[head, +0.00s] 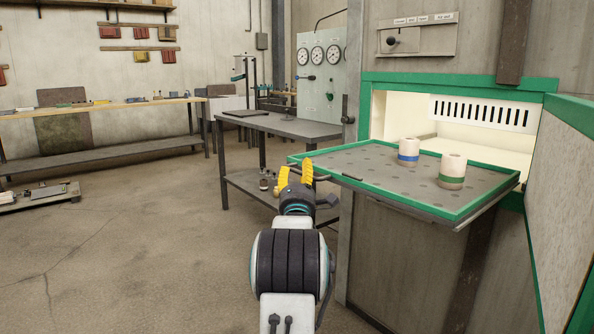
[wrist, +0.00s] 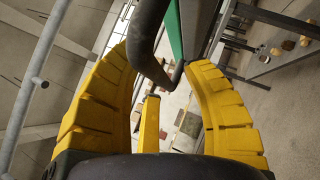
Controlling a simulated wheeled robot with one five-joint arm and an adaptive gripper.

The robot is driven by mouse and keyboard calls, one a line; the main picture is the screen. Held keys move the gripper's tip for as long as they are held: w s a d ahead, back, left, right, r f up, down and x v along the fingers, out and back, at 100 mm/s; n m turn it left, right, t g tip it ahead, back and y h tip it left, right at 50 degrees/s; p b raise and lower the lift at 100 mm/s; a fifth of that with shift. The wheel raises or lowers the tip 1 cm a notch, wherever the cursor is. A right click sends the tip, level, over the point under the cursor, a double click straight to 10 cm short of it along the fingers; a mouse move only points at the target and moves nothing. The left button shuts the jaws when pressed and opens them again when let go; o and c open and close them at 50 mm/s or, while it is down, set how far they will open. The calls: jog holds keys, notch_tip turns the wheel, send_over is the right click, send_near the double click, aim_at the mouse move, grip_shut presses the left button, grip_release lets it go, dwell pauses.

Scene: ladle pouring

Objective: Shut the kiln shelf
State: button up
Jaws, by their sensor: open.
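The kiln shelf (head: 385,178) is a grey perforated tray with a green rim, pulled well out of the lit kiln opening (head: 405,112). Two pale cylinders stand upright on it, one with a blue band (head: 408,150) and one with a green band (head: 453,168). My gripper (head: 295,175) is at the shelf's outer left edge, its yellow fingers apart. In the wrist view a dark bent handle bar (wrist: 148,50) shows between the open fingers (wrist: 165,75). I cannot tell whether a finger touches it.
The open kiln door (head: 572,200) stands at the right. A grey metal table (head: 290,125) stands behind my gripper, close to the shelf's left side. A gauge panel (head: 320,75) is on the wall beyond. The floor at the left is largely clear.

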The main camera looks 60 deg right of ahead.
jog(key=shift+r, duration=0.1)
jog(key=shift+c, duration=0.2)
grip_shut()
dwell(0.4)
